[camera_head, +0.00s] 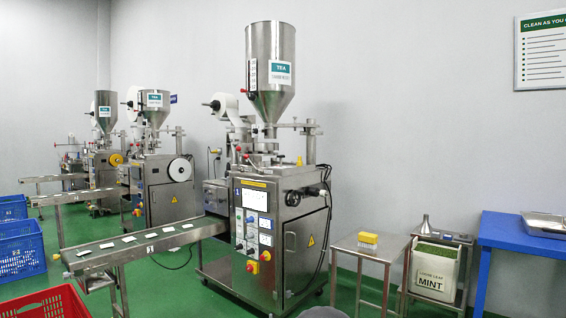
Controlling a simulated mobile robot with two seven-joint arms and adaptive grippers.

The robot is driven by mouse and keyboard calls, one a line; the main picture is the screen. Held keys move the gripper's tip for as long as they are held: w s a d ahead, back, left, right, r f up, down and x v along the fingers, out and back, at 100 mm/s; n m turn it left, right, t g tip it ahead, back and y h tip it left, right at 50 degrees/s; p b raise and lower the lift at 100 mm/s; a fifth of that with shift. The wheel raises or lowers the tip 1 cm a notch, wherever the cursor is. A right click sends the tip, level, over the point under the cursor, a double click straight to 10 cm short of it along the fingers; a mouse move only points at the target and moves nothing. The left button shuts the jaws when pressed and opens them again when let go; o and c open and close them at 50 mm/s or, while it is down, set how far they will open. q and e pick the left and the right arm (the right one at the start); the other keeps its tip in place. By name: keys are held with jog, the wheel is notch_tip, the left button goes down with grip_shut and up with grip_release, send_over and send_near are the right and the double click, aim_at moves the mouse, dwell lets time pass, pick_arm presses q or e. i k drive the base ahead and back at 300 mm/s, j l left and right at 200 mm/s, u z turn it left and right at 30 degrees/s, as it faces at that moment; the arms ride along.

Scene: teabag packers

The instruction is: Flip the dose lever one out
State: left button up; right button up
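The nearest tea packing machine (270,230) stands in the middle, with a steel hopper (270,65) labelled TEA on top. A dark handwheel (292,198) sits on the machine's right front side, and a small yellow part (299,160) shows near the dosing plate. I cannot tell which part is the dose lever. Neither of my grippers is in view.
Two similar machines (155,180) stand behind to the left. Blue crates (22,250) and a red crate (45,302) are at the left. A MINT bin (437,272) and blue table (515,232) are at the right.

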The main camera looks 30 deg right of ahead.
aim_at(246, 157)
jog(key=i+l+z, duration=0.25)
jog(key=i+z, duration=0.2)
jog(key=i, duration=0.45)
jog(key=i+j+z, duration=0.1)
jog(key=i+z, duration=0.35)
jog(key=i, duration=0.45)
